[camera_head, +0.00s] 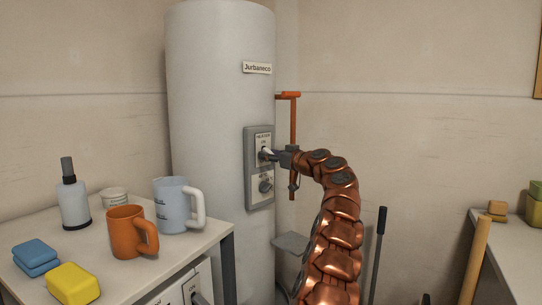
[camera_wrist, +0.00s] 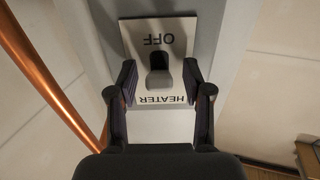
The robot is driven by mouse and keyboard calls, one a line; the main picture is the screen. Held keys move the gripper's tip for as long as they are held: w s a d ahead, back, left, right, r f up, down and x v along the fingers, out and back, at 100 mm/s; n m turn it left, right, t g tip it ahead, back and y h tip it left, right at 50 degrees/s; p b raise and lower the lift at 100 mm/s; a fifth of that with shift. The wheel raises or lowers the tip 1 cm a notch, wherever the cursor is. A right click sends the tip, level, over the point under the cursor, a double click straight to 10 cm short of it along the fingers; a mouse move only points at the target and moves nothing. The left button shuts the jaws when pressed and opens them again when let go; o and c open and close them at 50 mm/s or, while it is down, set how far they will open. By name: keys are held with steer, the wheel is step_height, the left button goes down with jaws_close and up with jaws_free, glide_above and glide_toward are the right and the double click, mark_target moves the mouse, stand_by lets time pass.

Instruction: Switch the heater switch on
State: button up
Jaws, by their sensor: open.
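The heater switch (camera_wrist: 158,80) is a grey toggle lever on a pale plate marked HEATER and OFF, upside down in the wrist view. The lever's end shows towards the HEATER word, away from OFF; the viewing angle makes its exact tilt hard to tell. In the head view the plate (camera_head: 263,141) is on a grey panel on the white tank, with ON legible near its top. My gripper (camera_head: 268,155) is at this plate. In the wrist view my gripper (camera_wrist: 159,82) is open, one finger on each side of the lever, with gaps visible.
A round knob (camera_head: 265,186) sits below the switch on the same panel. A copper pipe (camera_head: 293,145) with an orange handle runs close to the right of the tank.

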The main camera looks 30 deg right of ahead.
jaws_close()
stand_by(0.3)
